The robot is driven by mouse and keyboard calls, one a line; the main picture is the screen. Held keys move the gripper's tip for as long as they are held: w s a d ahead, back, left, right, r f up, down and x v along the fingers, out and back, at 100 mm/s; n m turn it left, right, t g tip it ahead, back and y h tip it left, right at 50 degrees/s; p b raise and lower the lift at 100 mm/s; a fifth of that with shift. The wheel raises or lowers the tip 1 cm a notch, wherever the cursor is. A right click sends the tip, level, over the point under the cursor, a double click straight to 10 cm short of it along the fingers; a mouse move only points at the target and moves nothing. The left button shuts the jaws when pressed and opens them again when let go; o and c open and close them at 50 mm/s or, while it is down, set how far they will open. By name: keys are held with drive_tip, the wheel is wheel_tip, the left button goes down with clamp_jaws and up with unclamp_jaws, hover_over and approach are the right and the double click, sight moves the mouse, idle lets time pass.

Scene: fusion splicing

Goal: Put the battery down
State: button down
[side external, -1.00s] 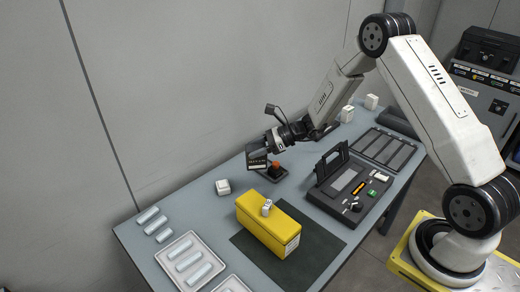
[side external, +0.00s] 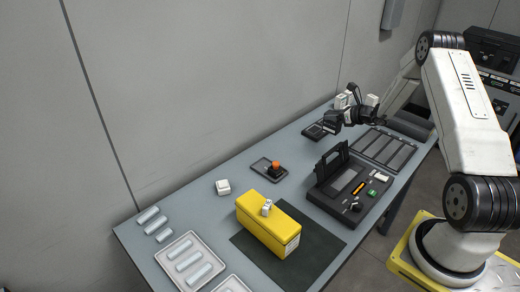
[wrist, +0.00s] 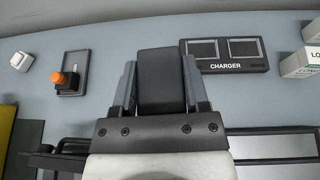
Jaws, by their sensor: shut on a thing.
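My gripper (wrist: 160,72) is shut on the battery (wrist: 160,88), a dark block between the two grey fingers in the wrist view. The charger (wrist: 225,56), a dark flat unit with two bays and the word CHARGER, lies just to the right of the battery in the wrist view. Both bays look empty. In the side view my gripper (side external: 334,119) is over the far part of the bench, close to the charger (side external: 316,132). The battery is hard to make out there against the dark gripper.
An orange-red button on a dark base (side external: 276,170) stands left of the charger. The dark splicer (side external: 340,190) with a raised lid lies nearer. White boxes (side external: 341,101) stand behind, a slotted dark tray (side external: 385,147) to the right. A yellow case (side external: 268,222) sits on a mat.

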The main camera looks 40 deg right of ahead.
sight(337, 128)
drive_tip(key=shift+m+h, duration=0.3)
drive_tip(key=shift+h, duration=0.1)
drive_tip(key=shift+s+d+f, duration=0.15)
drive_tip(key=shift+d+f, duration=0.2)
drive_tip(key=shift+f, duration=0.65)
drive_tip(key=shift+s+d+f, duration=0.2)
drive_tip(key=shift+d+f, duration=0.15)
drive_tip(key=shift+f, duration=0.6)
drive_tip(key=shift+s+d+f, duration=0.15)
drive_tip(key=shift+d+f, duration=0.2)
drive_tip(key=shift+f, duration=0.65)
drive_tip(key=shift+f, duration=2.05)
drive_tip(key=shift+f, duration=0.1)
drive_tip(key=shift+c, duration=1.8)
unclamp_jaws()
drive_tip(key=shift+f, duration=0.1)
